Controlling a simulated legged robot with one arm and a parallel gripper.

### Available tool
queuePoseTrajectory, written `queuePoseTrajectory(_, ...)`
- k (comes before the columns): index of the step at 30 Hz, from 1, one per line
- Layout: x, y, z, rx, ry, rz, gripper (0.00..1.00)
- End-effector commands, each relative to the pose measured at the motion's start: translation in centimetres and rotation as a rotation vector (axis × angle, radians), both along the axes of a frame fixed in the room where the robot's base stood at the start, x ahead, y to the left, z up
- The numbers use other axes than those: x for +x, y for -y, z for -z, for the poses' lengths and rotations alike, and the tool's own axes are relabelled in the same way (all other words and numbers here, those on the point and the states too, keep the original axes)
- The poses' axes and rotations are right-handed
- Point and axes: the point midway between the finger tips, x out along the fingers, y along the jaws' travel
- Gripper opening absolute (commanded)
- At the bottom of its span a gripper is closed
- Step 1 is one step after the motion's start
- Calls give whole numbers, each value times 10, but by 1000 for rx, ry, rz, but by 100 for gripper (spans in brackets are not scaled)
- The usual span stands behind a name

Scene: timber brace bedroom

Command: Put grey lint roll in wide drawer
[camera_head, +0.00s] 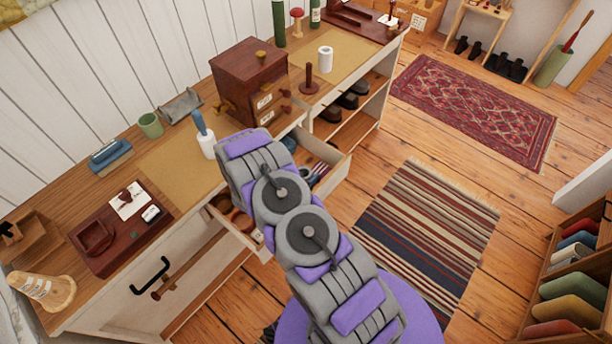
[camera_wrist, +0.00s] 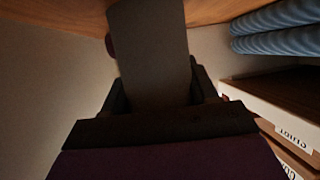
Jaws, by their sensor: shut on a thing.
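In the wrist view my gripper (camera_wrist: 158,85) is shut on a plain dark grey piece, the grey lint roll (camera_wrist: 152,45), which stands out between the two fingers. In the head view my arm hides the gripper and the roll. Two drawers stand pulled out below the dresser top: one right of my arm (camera_head: 337,168) with blue and other small things in it, and one left of my arm (camera_head: 228,222) with brown things in it. I cannot tell for sure which is the wide one.
A red-brown chest (camera_head: 247,80), a blue-handled white roller (camera_head: 205,142) and a white roll (camera_head: 326,59) stand on the dresser top. In the wrist view blue ribbed things (camera_wrist: 275,30) and a labelled front (camera_wrist: 285,115) are close on the right. Striped rug (camera_head: 440,220) is clear.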

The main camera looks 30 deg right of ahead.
Motion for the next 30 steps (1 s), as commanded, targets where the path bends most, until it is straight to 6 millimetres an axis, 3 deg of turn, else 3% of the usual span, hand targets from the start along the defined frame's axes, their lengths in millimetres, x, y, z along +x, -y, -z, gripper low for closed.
queuePoseTrajectory(9,0,0,3,4,-2,-2,27)
queuePoseTrajectory(10,0,0,4,4,-2,-2,59)
queuePoseTrajectory(18,0,1,3,6,-2,-2,83)
queuePoseTrajectory(30,-2,-8,-4,4,-1,-4,83)
